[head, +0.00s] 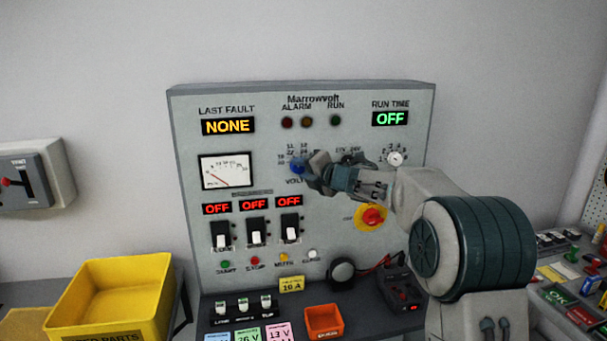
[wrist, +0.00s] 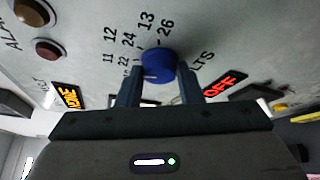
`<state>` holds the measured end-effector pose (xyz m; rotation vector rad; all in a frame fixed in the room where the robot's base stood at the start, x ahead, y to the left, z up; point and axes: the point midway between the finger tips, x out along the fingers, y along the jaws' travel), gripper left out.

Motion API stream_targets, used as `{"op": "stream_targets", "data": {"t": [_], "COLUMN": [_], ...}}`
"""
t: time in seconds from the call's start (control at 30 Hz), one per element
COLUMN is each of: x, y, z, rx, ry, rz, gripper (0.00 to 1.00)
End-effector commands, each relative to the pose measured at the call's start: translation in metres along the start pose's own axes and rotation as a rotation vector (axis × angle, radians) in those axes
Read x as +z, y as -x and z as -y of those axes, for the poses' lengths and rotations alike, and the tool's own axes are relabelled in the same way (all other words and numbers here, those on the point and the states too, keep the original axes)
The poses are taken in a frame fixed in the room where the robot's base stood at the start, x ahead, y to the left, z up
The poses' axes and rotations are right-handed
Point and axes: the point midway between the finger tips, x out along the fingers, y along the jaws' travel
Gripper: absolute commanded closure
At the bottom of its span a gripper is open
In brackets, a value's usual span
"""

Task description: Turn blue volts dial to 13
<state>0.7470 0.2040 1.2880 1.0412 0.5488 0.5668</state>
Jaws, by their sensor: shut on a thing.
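The blue volts dial (head: 297,167) is on the upright Marrowvolt panel (head: 345,240), above the VOLTS label. In the wrist view the blue dial (wrist: 158,63) sits between the two fingers of my gripper (wrist: 160,80), which is shut on its sides. A small white mark shows on the dial's near edge, but I cannot tell exactly which value it points to. Printed numbers 11, 12, 13 and 22, 24, 26 run around the dial's left and upper side in the wrist view. In the head view my gripper (head: 316,172) reaches the dial from the right and partly hides it.
A white run-time dial (head: 395,158) and a red button on yellow (head: 372,217) are near my arm. Black switches (head: 255,234) sit below.

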Motion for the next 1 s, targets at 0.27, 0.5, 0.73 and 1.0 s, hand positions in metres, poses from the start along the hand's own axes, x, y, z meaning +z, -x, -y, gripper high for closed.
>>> {"op": "stream_targets", "data": {"t": [0.27,0.5,0.73,1.0], "x": [-0.003,-0.005,-0.007,-0.009], "y": [-0.001,-0.002,-0.003,-0.004], "z": [0.009,0.011,0.014,0.016], "rx": [0.114,0.220,0.320,0.438], "ry": [-0.215,-0.418,-0.612,-0.839], "rz": [0.015,0.027,0.039,0.053], "gripper": [0.90,0.90,0.90,0.90]}}
